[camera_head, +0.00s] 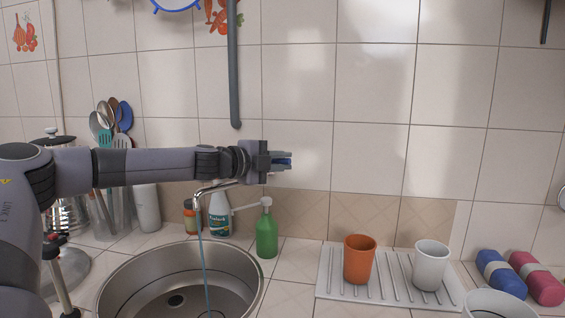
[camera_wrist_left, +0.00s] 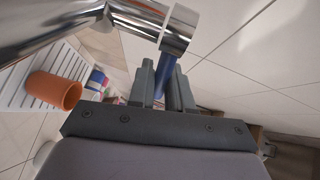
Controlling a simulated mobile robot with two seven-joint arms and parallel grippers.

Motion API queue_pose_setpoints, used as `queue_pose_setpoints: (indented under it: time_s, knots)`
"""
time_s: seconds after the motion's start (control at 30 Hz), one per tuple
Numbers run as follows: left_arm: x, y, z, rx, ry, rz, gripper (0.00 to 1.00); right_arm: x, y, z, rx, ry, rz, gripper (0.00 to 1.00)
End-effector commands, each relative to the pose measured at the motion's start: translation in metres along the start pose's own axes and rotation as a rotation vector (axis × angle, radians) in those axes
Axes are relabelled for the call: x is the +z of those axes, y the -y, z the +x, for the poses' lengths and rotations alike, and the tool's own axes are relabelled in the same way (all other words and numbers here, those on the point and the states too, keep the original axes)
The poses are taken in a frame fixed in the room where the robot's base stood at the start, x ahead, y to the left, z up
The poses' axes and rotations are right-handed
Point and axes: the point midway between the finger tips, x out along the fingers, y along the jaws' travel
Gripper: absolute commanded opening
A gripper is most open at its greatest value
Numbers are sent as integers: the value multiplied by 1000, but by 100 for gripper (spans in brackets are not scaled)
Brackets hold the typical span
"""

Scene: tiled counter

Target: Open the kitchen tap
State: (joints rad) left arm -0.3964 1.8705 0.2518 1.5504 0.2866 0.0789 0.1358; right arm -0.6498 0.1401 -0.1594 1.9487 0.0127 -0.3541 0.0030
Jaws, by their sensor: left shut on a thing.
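The chrome tap (camera_head: 214,188) reaches over the sink, and a thin bluish stream of water (camera_head: 203,262) runs down from its spout. My left gripper (camera_head: 283,160) is beside the tap, near the tiled wall, with my forearm level behind it. In the left wrist view, the chrome tap body (camera_wrist_left: 60,28) crosses the top left. A blue handle (camera_wrist_left: 166,72) comes down from its chrome collar, between the two fingers of my left gripper (camera_wrist_left: 163,88), which are shut on it. My arm hides part of the tap in the head view. My right gripper is not in view.
The round steel sink (camera_head: 252,277) is below. A green soap bottle (camera_head: 267,238) and a white-and-teal bottle (camera_head: 219,222) stand behind it. A ribbed white tray (camera_head: 327,280) holds an orange cup (camera_head: 359,262) and a white cup (camera_head: 430,267). A grey pipe (camera_head: 233,70) hangs above my wrist.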

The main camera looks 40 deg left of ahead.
Motion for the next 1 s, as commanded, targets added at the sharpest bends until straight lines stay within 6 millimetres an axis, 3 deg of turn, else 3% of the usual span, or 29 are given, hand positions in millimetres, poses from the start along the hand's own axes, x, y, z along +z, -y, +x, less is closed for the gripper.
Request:
queue_pose_setpoints:
  time_s: [0.5,1.0]
  knots:
    - [-3,-5,-15,44,-279,43,0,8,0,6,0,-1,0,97]
    - [-4,-4,-20,56,-357,53,0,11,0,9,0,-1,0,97]
